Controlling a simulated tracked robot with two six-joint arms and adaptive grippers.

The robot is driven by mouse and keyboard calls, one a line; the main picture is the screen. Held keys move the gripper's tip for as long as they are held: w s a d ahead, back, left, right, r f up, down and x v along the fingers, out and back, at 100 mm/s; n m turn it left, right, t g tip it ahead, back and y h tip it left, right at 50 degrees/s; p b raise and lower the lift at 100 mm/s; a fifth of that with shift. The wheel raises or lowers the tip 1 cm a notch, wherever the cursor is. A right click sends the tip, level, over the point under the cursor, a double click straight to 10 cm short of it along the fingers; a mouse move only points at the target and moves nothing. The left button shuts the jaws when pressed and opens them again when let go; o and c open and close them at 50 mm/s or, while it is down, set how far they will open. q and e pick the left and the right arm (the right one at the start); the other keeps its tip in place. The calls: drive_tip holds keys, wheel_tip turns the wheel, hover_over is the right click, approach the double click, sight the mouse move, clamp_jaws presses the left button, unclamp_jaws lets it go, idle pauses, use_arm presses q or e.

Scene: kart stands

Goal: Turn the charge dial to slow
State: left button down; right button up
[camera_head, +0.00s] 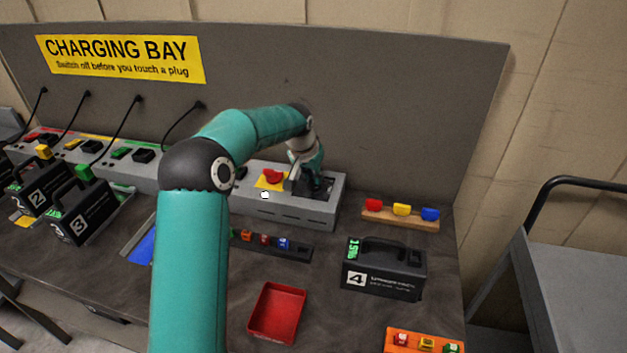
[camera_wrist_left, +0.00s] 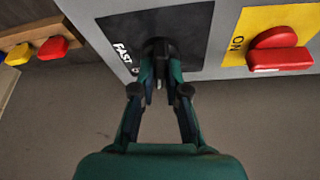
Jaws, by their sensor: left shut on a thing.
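The charge dial (camera_wrist_left: 157,48) is a dark knob on a black plate (camera_wrist_left: 187,22), and most of it is hidden between my fingers in the left wrist view. The word FAST shows on the plate beside it. My left gripper (camera_wrist_left: 160,72) is shut on the dial. In the head view my left gripper (camera_head: 316,186) is at the right end of the grey charger unit (camera_head: 290,211), over the black plate. The dial's pointer and the slow mark cannot be made out. My right gripper is not in view.
A red switch (camera_wrist_left: 280,50) on a yellow ON plate (camera_head: 263,185) sits beside the dial. A wooden rack (camera_head: 412,219) with coloured knobs, battery 4 (camera_head: 385,268), a red tray (camera_head: 276,312) and an orange tray (camera_head: 392,348) stand to the right and front.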

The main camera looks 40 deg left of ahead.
use_arm(q)
drive_tip(key=shift+w+d+n+y+b, duration=0.1)
drive_tip(key=shift+n+y+b, duration=0.35)
drive_tip(key=shift+n, duration=0.75)
drive_tip(key=c, duration=1.2)
unclamp_jaws()
drive_tip(key=shift+r, duration=0.1)
drive_tip(key=v, duration=1.1)
drive_tip(key=shift+w+r, duration=0.1)
drive_tip(key=shift+r, duration=0.3)
drive_tip(key=shift+d, duration=0.1)
